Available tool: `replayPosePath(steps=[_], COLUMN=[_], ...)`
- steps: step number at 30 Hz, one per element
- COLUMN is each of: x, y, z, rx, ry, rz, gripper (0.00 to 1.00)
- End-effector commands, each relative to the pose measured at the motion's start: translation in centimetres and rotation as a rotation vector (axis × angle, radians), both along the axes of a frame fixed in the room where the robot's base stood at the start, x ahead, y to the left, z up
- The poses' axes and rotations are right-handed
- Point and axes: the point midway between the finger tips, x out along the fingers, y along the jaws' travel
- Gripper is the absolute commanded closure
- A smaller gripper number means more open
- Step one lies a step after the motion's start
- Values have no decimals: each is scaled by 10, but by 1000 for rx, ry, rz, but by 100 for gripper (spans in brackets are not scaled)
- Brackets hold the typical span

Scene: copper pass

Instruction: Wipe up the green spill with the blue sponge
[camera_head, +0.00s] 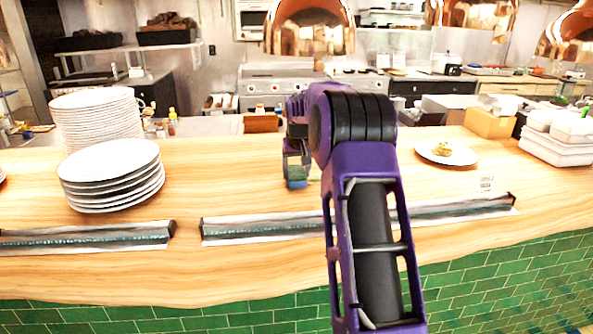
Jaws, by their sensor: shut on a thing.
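My gripper (298,160) is over the wooden counter (240,180), left of my arm's purple links. It points down and is shut on the blue sponge (297,183), a small blue block with some green showing on it. The sponge is at or just above the counter top; I cannot tell if it touches. I do not see a green spill on the counter. Part of the counter is hidden behind my arm and gripper.
Stacks of white plates (110,178) stand at the left. A plate with food (445,152) is on the right, near white trays (560,145). Long metal strips (255,229) lie along the front edge. Copper lamps (310,25) hang above. Counter left of the sponge is clear.

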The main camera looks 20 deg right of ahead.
Motion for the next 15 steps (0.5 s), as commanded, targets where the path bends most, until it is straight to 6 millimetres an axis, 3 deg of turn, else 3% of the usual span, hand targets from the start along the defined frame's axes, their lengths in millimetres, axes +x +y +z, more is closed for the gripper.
replayPosePath(steps=[15], x=[-2], y=[-8], z=[-5], rx=[0], ry=[0], rz=[-1], gripper=[92])
